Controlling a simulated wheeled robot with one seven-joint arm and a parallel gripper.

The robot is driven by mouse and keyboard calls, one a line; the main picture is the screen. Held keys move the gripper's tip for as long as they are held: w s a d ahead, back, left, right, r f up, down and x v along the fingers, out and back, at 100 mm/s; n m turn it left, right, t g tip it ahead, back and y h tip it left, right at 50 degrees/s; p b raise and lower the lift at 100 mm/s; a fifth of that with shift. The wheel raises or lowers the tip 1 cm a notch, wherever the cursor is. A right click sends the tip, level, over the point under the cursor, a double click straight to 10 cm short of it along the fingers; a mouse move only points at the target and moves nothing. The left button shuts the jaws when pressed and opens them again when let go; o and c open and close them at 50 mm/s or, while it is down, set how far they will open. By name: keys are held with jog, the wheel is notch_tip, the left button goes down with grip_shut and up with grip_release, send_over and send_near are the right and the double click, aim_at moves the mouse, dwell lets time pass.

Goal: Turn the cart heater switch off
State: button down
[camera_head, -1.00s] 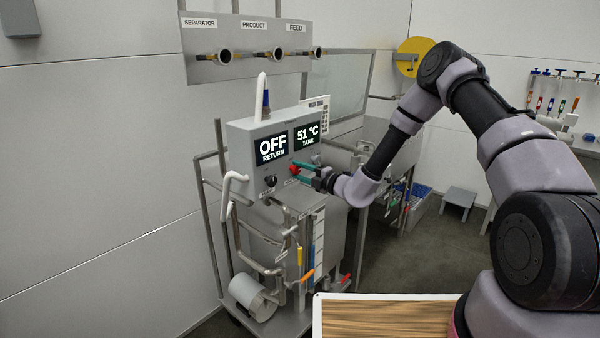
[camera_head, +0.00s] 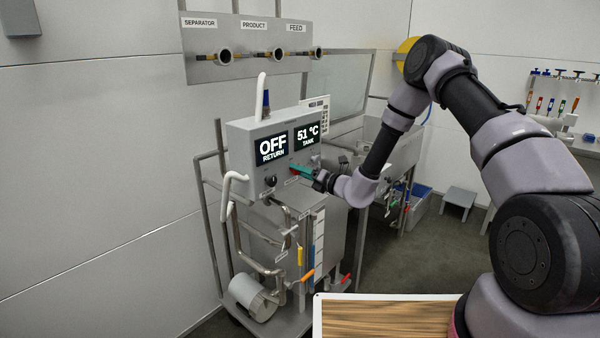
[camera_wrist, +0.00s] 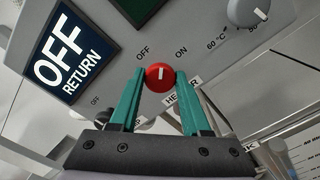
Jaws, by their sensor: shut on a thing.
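The heater switch is a red round knob (camera_wrist: 160,78) with a short white mark, on the grey control box (camera_head: 240,138) of the cart. My gripper (camera_wrist: 160,74) has its teal fingers on both sides of the knob and is shut on it. In the wrist view, OFF is printed above left of the knob and ON above right. The white mark points about straight up, between the two words. The HEATER label (camera_wrist: 181,97) is partly hidden by a finger. In the head view my gripper (camera_head: 296,170) hides most of the knob.
The box's screens read OFF RETURN (camera_head: 272,148) and 51 °C TANK (camera_head: 307,136). A black knob (camera_head: 270,181) sits left of my gripper. Pipes and valves lie below.

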jog(key=n, duration=0.9)
jog(key=shift+f, duration=0.1)
jog(key=shift+n, duration=0.4)
jog(key=shift+c, duration=1.9)
grip_release()
jog(key=shift+d, duration=0.1)
jog(key=v, duration=1)
jog(key=shift+s+d, duration=0.25)
jog(key=shift+s, duration=0.05)
